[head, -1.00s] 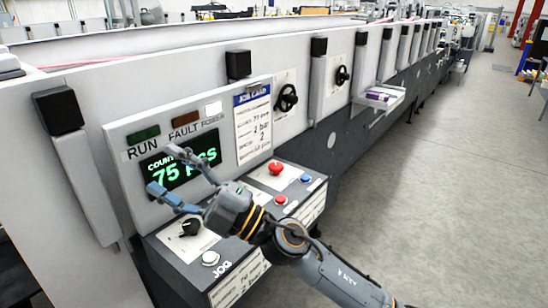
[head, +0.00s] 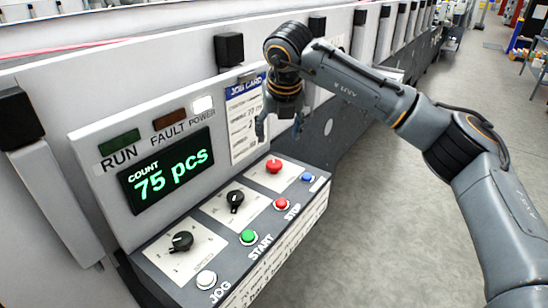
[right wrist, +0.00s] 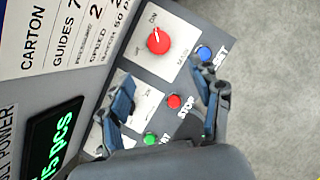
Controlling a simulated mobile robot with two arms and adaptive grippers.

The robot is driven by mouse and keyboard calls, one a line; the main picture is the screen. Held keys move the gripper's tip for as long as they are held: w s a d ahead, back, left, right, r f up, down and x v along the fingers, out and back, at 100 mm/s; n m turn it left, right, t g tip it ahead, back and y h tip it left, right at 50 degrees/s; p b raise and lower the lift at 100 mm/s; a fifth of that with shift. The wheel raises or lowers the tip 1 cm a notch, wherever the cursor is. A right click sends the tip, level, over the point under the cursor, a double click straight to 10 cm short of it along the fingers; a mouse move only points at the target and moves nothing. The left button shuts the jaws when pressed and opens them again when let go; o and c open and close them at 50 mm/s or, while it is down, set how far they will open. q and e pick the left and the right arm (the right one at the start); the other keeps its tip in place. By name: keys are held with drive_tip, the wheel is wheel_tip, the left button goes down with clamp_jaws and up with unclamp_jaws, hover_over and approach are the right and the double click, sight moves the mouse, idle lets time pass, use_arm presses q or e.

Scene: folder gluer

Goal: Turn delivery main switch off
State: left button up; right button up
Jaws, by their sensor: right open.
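A red rotary switch (head: 273,166) sits on a white plate at the far end of the sloping control panel (head: 158,262). In the right wrist view the red switch (right wrist: 158,41) shows a white mark on its face, pointing towards the "ON" lettering. My right gripper (head: 279,128) is open and empty, fingers pointing down, above and apart from the red switch. In the right wrist view the right gripper (right wrist: 166,102) has its two fingers spread below the switch. My left gripper is not in view.
Black knobs (head: 235,200) (head: 181,242), a blue button (head: 308,176), red STOP (head: 281,203), green START (head: 248,237) and white JOG (head: 206,279) share the panel. The display (head: 166,171) reads 75 pcs; the POWER lamp (head: 203,105) is lit. Open floor lies right.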

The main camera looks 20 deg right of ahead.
sight(274, 164)
drive_tip(key=p+x, duration=0.2)
drive_tip(key=x, duration=0.9)
drive_tip(key=shift+a+p, duration=0.1)
drive_tip(key=shift+p, duration=0.2)
drive_tip(key=shift+w+f, duration=0.15)
drive_tip(key=shift+f, duration=0.45)
drive_tip(key=c, duration=1.1)
